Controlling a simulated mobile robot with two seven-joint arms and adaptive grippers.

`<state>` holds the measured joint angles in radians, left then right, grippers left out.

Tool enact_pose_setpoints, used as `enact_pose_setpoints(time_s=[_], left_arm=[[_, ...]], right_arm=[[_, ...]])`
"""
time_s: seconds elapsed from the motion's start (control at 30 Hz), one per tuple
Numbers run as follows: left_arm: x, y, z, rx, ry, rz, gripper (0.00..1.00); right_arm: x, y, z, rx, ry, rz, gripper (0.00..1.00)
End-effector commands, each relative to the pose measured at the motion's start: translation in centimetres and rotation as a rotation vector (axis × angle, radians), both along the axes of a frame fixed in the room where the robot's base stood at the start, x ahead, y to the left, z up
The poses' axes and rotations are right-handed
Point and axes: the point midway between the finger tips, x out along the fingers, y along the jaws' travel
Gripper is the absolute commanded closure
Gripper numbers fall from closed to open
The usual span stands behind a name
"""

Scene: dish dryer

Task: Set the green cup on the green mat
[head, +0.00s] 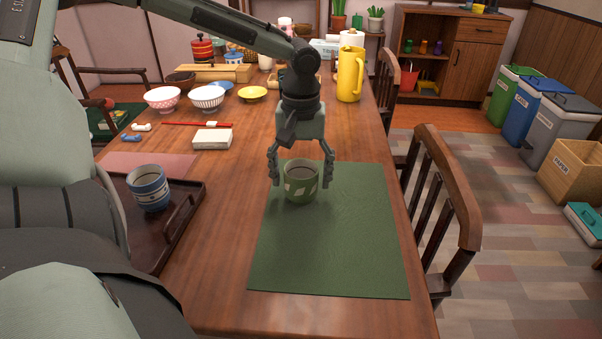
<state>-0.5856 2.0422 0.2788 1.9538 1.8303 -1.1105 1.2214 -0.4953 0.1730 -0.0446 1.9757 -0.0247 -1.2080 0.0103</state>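The green cup (301,188), with a pale check pattern, stands upright at the far left part of the green mat (335,250), its base appearing to rest on it. My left gripper (301,182) points down over the cup, one finger on each side. The fingers are spread wider than the cup, with a small gap visible at each side, so the gripper looks open. My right gripper is not in view.
A blue-striped cup (150,188) stands on a dark tray (188,197) at the left. Bowls (207,98), a white box (212,139) and a yellow pitcher (350,75) are farther back. A chair (440,200) stands along the right edge. The mat's near part is bare.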

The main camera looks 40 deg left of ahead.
Motion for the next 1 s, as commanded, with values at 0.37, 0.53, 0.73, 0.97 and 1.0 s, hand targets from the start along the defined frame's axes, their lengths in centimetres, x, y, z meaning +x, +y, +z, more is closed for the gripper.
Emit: enact_pose_setpoints(time_s=[0.37,0.53,0.73,0.97,1.0], left_arm=[[0.0,0.0,0.4,-0.001,-0.001,0.000,0.20],[0.1,0.0,2.8,0.000,-0.006,0.000,0.20],[0.1,0.0,7.3,0.000,-0.005,0.000,0.20],[0.1,0.0,11.1,0.000,-0.003,0.001,0.20],[0.1,0.0,11.5,0.001,-0.002,0.001,0.20]], right_arm=[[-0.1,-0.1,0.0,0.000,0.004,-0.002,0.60],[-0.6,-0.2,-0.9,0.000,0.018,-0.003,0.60],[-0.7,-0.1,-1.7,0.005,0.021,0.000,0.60],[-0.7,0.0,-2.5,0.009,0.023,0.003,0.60],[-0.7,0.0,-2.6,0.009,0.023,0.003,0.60]])
